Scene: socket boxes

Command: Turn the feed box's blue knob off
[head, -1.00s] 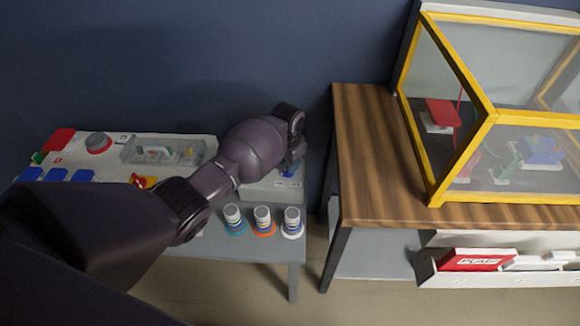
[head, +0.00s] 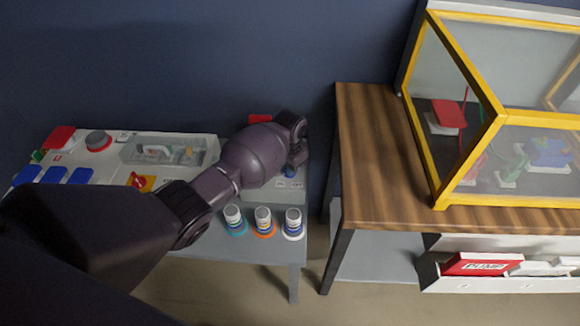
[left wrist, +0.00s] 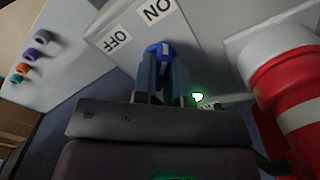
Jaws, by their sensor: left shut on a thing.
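The feed box (head: 275,196) is a pale box at the right end of the grey table. Its blue knob (head: 289,171) shows just below my left gripper (head: 295,160). In the left wrist view the blue knob (left wrist: 157,50) sits between the fingers of my left gripper (left wrist: 160,72), which are shut on it. The OFF label (left wrist: 119,38) lies left of the knob and the ON label (left wrist: 158,9) above it. A green light (left wrist: 198,97) glows beside the fingers. The knob's exact setting is hard to tell. My right gripper is not in view.
A red-and-white cylinder (left wrist: 290,95) is close to the gripper. A wooden table (head: 368,150) with a yellow-framed case (head: 437,190) stands to the right.

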